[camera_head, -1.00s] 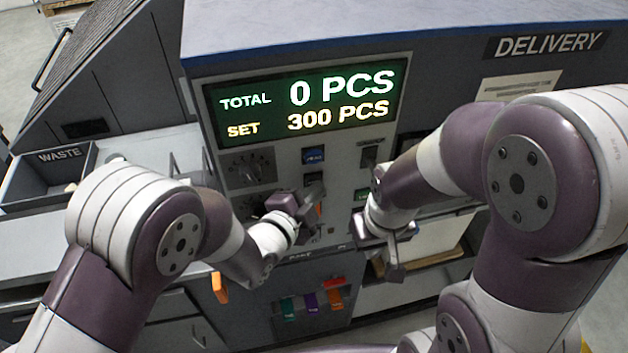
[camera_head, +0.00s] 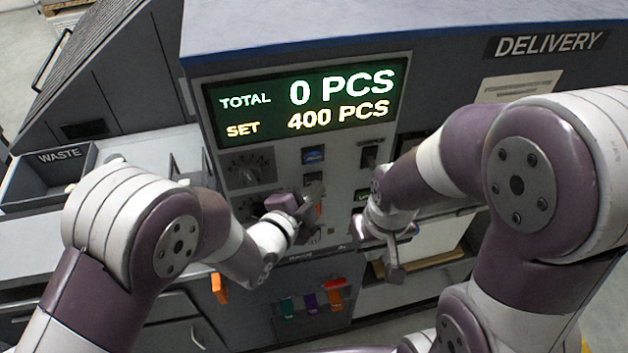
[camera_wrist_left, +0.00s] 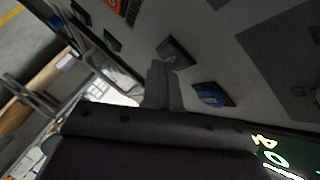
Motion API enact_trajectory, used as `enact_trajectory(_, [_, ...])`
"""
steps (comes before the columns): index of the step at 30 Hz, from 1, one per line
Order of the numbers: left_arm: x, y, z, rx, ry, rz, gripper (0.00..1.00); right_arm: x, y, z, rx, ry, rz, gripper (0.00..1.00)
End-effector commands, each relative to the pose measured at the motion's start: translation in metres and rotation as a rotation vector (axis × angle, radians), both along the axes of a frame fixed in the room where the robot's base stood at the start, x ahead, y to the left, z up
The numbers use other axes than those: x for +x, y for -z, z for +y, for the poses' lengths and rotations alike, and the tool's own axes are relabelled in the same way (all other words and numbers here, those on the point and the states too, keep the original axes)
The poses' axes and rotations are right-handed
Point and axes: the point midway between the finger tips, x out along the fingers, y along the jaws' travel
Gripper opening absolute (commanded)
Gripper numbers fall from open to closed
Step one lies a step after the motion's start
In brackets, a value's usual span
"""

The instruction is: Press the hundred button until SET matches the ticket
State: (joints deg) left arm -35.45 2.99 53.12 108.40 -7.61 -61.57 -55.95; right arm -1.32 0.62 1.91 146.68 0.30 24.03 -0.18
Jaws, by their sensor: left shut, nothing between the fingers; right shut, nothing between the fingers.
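The display (camera_head: 300,102) on the machine's front reads TOTAL 0 PCS and SET 400 PCS. My left gripper (camera_head: 314,190) is shut and empty, with its tips at the control panel just below the blue button (camera_head: 313,156). In the left wrist view its fingers (camera_wrist_left: 163,85) point at a dark square button (camera_wrist_left: 174,52), beside the blue button (camera_wrist_left: 211,95). I cannot tell whether the tips touch it. My right gripper (camera_head: 395,268) is shut and empty, hanging in front of the machine's lower right. The ticket's writing is not readable here.
A pale label (camera_head: 518,87) is under the DELIVERY sign (camera_head: 546,43). Dials (camera_head: 248,168) sit left of the buttons. A WASTE bin (camera_head: 50,176) stands at the left. Orange, purple and green tabs (camera_head: 312,301) are low on the front.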

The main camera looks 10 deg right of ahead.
Motion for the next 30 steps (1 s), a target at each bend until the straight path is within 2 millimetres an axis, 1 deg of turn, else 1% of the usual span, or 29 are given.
enact_trajectory(6, [-0.012,0.000,0.000,0.000,0.001,0.000,0.00,0.000,0.001,0.000,0.000,0.000,0.000,0.00])
enact_trajectory(14, [-0.013,0.000,0.000,0.000,0.001,0.001,0.00,0.000,0.001,0.000,0.000,0.000,0.000,0.00])
enact_trajectory(17, [-0.016,0.000,-0.001,0.000,0.003,0.001,0.00,0.000,0.001,0.000,0.000,0.000,0.000,0.00])
enact_trajectory(30, [-0.059,0.001,-0.002,0.000,0.003,0.002,0.00,0.000,0.002,0.000,0.000,0.000,0.000,0.00])
